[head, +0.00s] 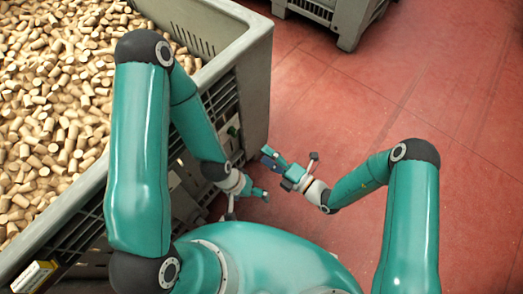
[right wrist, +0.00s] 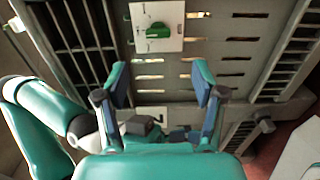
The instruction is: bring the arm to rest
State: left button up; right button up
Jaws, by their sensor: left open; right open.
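My left gripper (head: 249,204) is open and empty in the head view, low beside the side wall of the large grey crate (head: 250,52). My right gripper (head: 289,160) is open and empty, just above and right of the left one, over the red floor. In the right wrist view my right gripper (right wrist: 161,84) shows its two teal fingers spread apart, with nothing between them. They face the slotted grey crate wall (right wrist: 222,22). Cork stoppers (head: 55,90) fill the crate; neither gripper touches them.
A white panel (right wrist: 141,13) with a green part (right wrist: 158,31) is on the slotted wall. A second grey crate (head: 347,22) stands at the top of the head view. A small yellow and white object (head: 36,275) is at lower left. The red floor (head: 450,110) at right is clear.

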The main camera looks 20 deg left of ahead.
dwell(0.4)
jog(key=w+d+r+n, duration=0.1)
jog(key=d+r+n, duration=0.1)
jog(key=d+r, duration=0.25)
jog(key=s+d+f+n+g+h, duration=0.1)
jog(key=s+d+n+g+h, duration=0.2)
jog(key=s+n+g, duration=0.35)
jog(key=s+d+f+n+g+h, duration=0.2)
jog(key=s+d+n+g, duration=0.2)
jog(key=s+n, duration=0.5)
jog(key=s+d+f+n+t+h, duration=0.1)
jog(key=d+f+n+h, duration=0.25)
jog(key=d+n, duration=0.35)
jog(key=s+d+f+n+t+h, duration=0.1)
jog(key=s+d+f+n+h, duration=0.2)
jog(key=n, duration=0.5)
jog(key=w+d+n+t+h+p, duration=0.1)
jog(key=w+d+n+t+h, duration=0.15)
jog(key=w+n, duration=0.4)
notch_tip(320, 180, up, 20)
jog(key=m+y+p, duration=0.1)
jog(key=p, duration=1.8)
jog(key=shift+a+t, duration=0.4)
